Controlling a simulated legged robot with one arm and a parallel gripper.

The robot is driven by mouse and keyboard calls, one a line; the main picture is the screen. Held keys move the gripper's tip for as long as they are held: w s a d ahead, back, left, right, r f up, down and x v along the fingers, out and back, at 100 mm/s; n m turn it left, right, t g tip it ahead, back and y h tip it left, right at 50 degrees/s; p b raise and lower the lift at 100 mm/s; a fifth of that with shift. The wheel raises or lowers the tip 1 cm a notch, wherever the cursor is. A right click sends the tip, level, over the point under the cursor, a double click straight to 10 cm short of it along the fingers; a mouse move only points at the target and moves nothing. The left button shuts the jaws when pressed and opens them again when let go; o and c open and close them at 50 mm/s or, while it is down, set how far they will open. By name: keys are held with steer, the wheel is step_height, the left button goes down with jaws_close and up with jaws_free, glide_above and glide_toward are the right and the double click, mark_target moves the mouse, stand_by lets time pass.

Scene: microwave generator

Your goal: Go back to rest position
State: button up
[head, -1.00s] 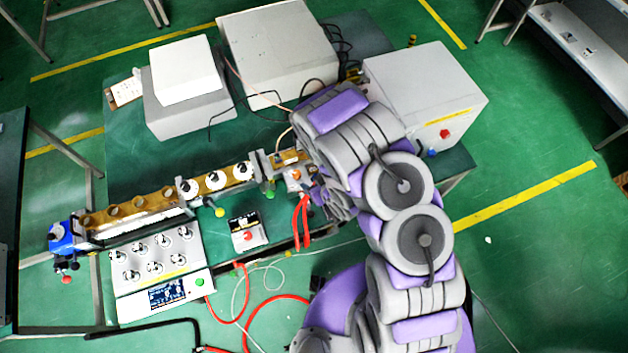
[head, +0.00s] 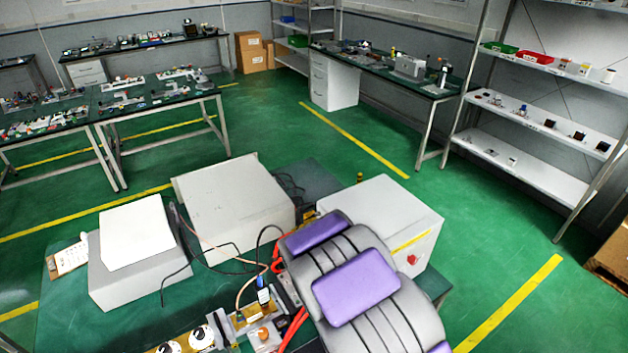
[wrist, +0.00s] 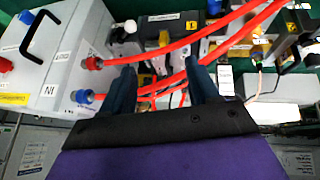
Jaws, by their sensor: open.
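My gripper (wrist: 162,78) shows in the wrist view as two dark blue fingers set wide apart, with nothing held between them. Red cables (wrist: 150,55) run across the view in front of and around the fingers; I cannot tell whether they touch. In the head view my grey and purple arm fills the lower middle and hides my gripper.
A grey box (head: 412,215) with a red button stands right of my arm. Two more grey boxes (head: 235,205) (head: 135,265) stand on the green table. White round-topped parts (head: 202,336) and red cables (head: 294,330) lie near my arm.

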steer(key=s+d+r+m+g+h+b, duration=0.35)
steer(key=s+d+r+b, duration=0.4)
steer(key=d, duration=0.25)
steer(key=s+r+m+g+y+b, duration=0.1)
steer(key=s+b, duration=0.4)
steer(key=s, duration=0.6)
steer(key=s+r+m+g+y+b, duration=0.1)
steer(key=s+b, duration=0.4)
steer(key=s, duration=0.7)
steer(key=shift+s+d+r+m+g, duration=0.25)
steer(key=shift+d+r+m+g, duration=0.15)
steer(key=shift+r+g, duration=0.65)
steer(key=shift+s+a+f, duration=0.1)
steer(key=shift+s+f, duration=0.05)
